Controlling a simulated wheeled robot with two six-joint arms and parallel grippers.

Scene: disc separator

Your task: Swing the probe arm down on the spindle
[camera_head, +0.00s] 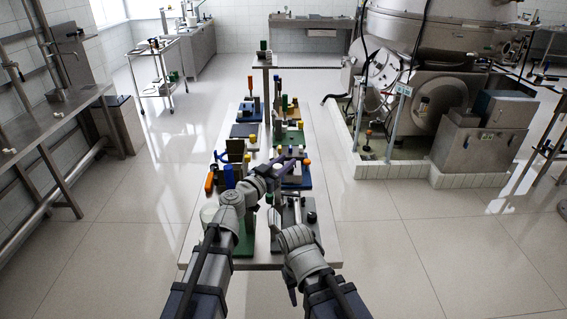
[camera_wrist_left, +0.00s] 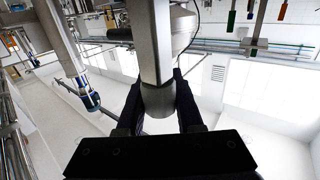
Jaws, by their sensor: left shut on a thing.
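My left gripper (camera_head: 289,161) reaches over the middle of the bench. In the left wrist view, its dark fingers (camera_wrist_left: 161,108) are shut on the rounded grey end of a metal bar, which looks like the probe arm (camera_wrist_left: 152,45). The bar runs from between the fingers to the top of that view. In the head view the held part is small and mostly hidden by my gripper. I cannot make out the spindle for certain. My right arm comes in at the lower right, above the bench's near end; its jaws cannot be made out.
The narrow bench (camera_head: 325,240) carries several small fixtures on coloured bases. A black knob (camera_head: 311,217) sits near the right edge. Large steel machinery (camera_head: 440,100) stands at the right.

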